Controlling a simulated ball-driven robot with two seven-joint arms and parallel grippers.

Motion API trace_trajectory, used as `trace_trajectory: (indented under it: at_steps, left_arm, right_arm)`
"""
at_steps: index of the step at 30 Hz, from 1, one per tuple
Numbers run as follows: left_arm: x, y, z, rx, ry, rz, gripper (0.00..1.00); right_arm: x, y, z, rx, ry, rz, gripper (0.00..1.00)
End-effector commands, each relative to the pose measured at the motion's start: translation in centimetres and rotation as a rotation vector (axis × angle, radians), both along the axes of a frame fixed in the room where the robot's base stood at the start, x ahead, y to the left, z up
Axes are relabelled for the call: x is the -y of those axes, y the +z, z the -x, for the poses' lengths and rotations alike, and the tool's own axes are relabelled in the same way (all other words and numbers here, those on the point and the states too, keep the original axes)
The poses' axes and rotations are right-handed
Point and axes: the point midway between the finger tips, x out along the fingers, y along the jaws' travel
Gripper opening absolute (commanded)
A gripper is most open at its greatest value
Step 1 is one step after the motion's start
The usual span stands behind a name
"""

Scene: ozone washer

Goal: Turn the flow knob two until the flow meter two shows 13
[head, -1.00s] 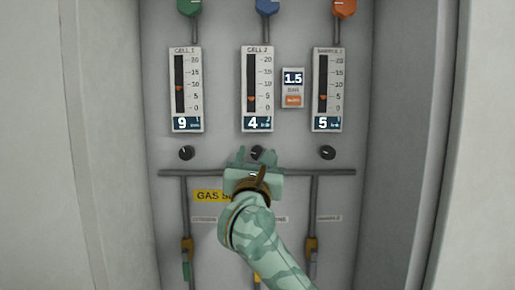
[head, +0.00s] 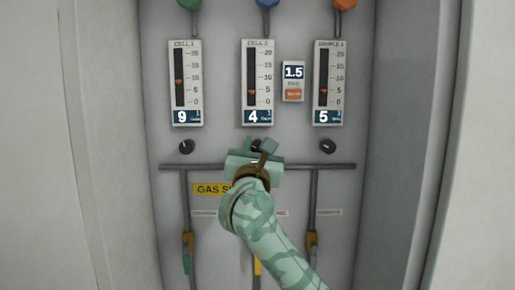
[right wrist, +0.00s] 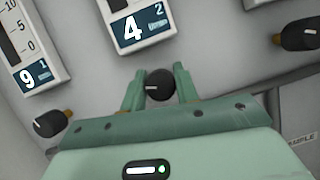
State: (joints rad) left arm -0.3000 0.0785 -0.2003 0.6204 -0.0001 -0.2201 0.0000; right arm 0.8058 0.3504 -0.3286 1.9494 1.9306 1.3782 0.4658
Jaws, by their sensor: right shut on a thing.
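Flow meter two (head: 257,82), labelled cell 2, is the middle meter on the panel in the head view. Its display reads 4, and the 4 also shows in the right wrist view (right wrist: 143,27). Flow knob two (right wrist: 160,85) is a black round knob with a white mark pointing left in the right wrist view. My right gripper (right wrist: 160,88) has its green fingers on both sides of this knob and is shut on it. In the head view my right gripper (head: 256,152) mostly hides the knob. My left gripper is not in view.
The cell 1 meter (head: 186,82) reads 9, with its knob (head: 186,147) below. The third meter (head: 328,82) reads 5, with its knob (head: 328,146) below. A small 1.5 display (head: 293,81) sits between meters. A horizontal pipe (head: 340,166) runs beneath the knobs.

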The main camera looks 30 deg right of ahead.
Motion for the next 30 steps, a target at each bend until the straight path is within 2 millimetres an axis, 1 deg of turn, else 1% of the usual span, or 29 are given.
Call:
trace_trajectory:
  at_steps: [8, 21, 30]
  left_arm:
    - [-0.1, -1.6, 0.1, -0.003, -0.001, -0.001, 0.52]
    - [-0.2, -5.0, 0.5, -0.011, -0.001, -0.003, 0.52]
    - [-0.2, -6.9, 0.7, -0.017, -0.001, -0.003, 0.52]
  right_arm:
    - [0.0, -0.4, -0.1, 0.083, 0.001, -0.140, 0.07]
    - [0.0, -0.4, 0.0, 0.297, 0.002, -0.491, 0.07]
    - [0.1, -0.4, 0.0, 0.446, 0.000, -0.733, 0.07]
